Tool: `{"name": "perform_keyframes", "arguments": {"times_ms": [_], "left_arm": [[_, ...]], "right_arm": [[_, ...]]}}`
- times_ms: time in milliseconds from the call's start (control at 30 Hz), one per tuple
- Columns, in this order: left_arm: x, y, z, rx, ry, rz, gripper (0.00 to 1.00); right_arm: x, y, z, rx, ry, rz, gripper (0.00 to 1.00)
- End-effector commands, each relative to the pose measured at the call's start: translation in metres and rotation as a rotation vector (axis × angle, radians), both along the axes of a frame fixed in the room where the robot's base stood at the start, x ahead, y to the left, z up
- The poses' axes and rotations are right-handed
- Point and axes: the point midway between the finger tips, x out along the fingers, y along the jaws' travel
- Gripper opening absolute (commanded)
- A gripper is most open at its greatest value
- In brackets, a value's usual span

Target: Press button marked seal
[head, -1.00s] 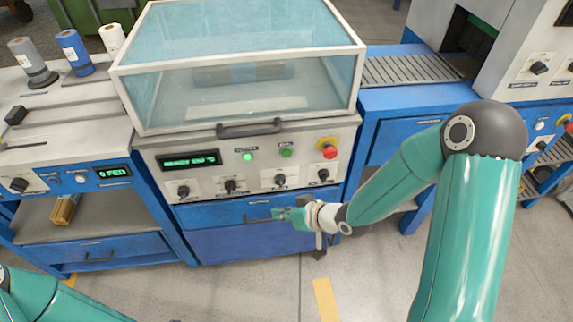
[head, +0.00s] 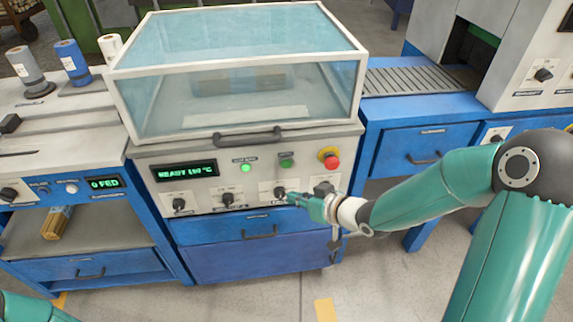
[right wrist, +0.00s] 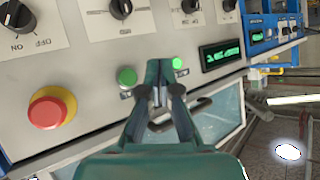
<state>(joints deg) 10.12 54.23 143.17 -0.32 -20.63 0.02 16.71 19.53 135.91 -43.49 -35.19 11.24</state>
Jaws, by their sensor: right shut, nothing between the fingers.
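The sealing machine's front panel (head: 222,190) carries two green buttons. The darker green button (head: 286,163) has a short label that is too blurred to read surely; it also shows in the right wrist view (right wrist: 127,76). The brighter, lit green button (head: 245,168) is to its left, and it shows in the right wrist view too (right wrist: 178,64). My right gripper (head: 293,197) is shut and empty, before the lower part of the panel, below the darker button. In the right wrist view its fingertips (right wrist: 160,66) appear between the two green buttons. Contact is not visible. My left gripper is out of view.
A red stop button (head: 331,161) on a yellow collar sits right of the green buttons. Several black knobs (head: 228,199) line the panel below. A display (head: 187,170) reads READY. The clear cover (head: 240,95) with its handle (head: 246,138) is down above the panel.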

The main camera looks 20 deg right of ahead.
Motion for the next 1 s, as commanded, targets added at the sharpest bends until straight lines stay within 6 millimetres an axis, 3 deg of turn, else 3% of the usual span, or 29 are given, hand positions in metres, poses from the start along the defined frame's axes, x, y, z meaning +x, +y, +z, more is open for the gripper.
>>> {"name": "perform_keyframes", "arguments": {"times_ms": [500,700,1000], "left_arm": [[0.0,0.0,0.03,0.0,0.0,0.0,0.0],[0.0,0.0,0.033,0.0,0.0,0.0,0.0],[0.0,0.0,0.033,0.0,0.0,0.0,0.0]], "right_arm": [[0.062,-0.015,0.002,0.0,0.0,0.0,0.0],[0.074,-0.018,0.0,0.0,0.001,0.0,0.0],[0.076,-0.018,-0.001,0.0,0.001,0.0,0.0]]}}
